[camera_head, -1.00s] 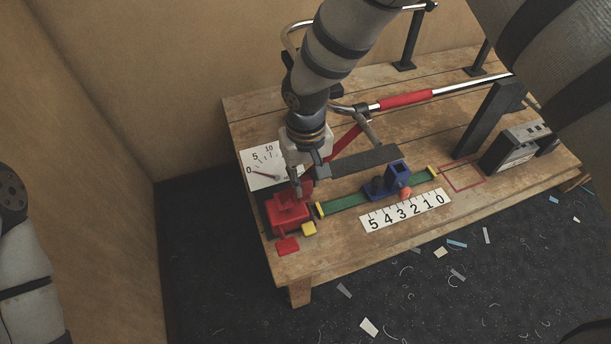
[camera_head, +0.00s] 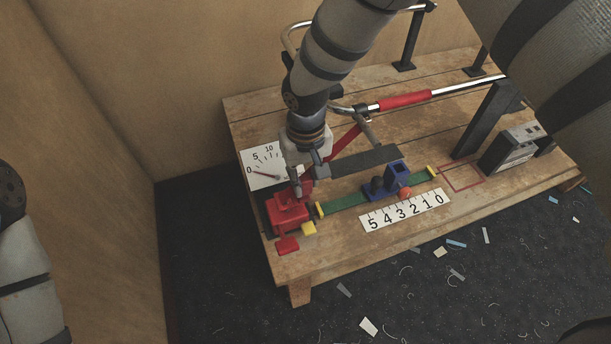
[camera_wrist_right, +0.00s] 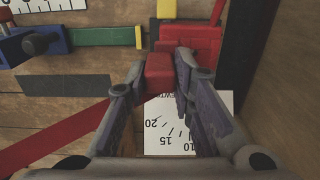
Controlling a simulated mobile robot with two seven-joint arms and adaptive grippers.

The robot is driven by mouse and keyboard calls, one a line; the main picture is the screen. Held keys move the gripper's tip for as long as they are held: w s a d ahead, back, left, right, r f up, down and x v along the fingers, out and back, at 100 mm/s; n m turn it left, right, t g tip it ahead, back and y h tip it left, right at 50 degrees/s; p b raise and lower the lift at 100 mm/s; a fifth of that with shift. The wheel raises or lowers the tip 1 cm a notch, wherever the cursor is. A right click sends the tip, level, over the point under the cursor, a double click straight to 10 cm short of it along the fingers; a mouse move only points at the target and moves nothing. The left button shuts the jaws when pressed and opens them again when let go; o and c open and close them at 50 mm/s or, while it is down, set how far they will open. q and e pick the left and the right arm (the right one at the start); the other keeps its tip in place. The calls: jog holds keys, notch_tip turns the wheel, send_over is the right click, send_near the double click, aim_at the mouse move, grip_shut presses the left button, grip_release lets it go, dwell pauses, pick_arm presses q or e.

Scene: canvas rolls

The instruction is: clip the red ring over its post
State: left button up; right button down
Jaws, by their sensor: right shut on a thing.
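My right gripper (camera_head: 298,188) points down over the red block (camera_head: 289,214) at the table's left front corner. In the right wrist view my right gripper (camera_wrist_right: 166,84) is shut on a red piece (camera_wrist_right: 159,73), close against the red block (camera_wrist_right: 198,40). No hole shows in the held piece, so I cannot tell whether it is the red ring. I cannot make out the post. A red bar or strap (camera_wrist_right: 60,135) runs towards the held piece and passes behind a finger. My left gripper is out of view.
A green strip (camera_head: 348,200) with a blue block (camera_head: 385,186) lies right of the red block, behind a number scale (camera_head: 405,210). A dial card (camera_head: 259,173) lies behind. A red-sleeved metal bar (camera_head: 405,100) crosses the back. The table's front edge is clear.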

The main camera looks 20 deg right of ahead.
aim_at(305, 190)
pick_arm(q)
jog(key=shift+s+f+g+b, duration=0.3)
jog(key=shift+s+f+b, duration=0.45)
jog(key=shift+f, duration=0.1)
pick_arm(e)
jog(key=shift+f, duration=2.3)
jog(key=c, duration=1.3)
grip_release()
jog(key=shift+r, duration=0.1)
notch_tip(305, 190, up, 12)
jog(key=shift+f, duration=0.1)
